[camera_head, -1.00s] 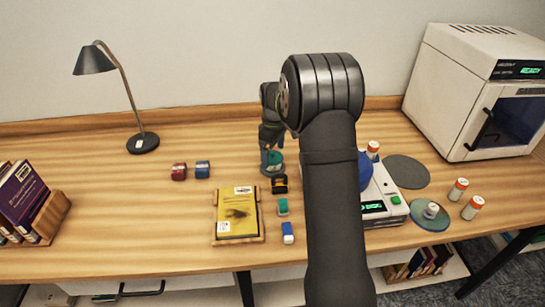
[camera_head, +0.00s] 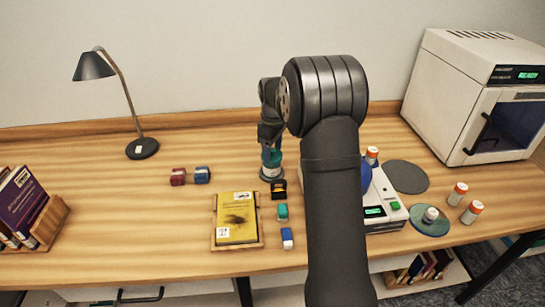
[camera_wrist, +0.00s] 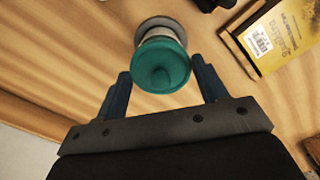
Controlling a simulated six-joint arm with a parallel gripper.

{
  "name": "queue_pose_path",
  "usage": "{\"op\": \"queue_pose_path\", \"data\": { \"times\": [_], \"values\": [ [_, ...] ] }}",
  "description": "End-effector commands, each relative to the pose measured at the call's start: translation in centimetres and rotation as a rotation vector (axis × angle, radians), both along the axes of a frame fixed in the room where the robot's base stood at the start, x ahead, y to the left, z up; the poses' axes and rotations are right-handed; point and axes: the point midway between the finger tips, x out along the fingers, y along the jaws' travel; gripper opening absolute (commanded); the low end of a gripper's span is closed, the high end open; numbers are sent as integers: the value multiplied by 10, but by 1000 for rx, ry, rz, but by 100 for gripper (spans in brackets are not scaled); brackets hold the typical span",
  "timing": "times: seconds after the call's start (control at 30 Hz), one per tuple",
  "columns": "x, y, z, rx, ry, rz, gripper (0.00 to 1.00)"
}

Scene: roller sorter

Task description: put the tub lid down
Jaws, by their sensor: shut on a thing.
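The teal tub lid (camera_wrist: 162,68) is round with a raised middle and sits between my two fingers in the wrist view. My gripper (camera_wrist: 160,88) is shut on it. In the head view my gripper (camera_head: 270,146) points down, with the lid (camera_head: 271,157) at its tips. Directly below is a pale, round tub (camera_wrist: 159,32) with a grey rim or base; its lower part shows in the head view (camera_head: 271,173). The lid covers most of the tub in the wrist view, and I cannot tell whether they touch.
A black-and-yellow block (camera_head: 279,189), a teal block (camera_head: 283,212) and a blue-white block (camera_head: 287,238) stand right of the yellow book (camera_head: 236,218) on its tray. Red (camera_head: 178,177) and blue (camera_head: 202,175) blocks lie left. The table between them and the tub is clear.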

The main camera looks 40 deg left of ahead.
Motion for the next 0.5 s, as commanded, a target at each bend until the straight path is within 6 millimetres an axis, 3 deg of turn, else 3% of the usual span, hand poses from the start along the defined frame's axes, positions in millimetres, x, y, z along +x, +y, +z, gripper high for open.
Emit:
{"op": "queue_pose_path", "data": {
  "times": [0.2,0.33,0.5],
  "values": [
    [0,0,45,2,-2,0,44],
    [-6,2,60,0,0,2,44],
    [-55,12,57,-3,3,7,44]
  ]
}}
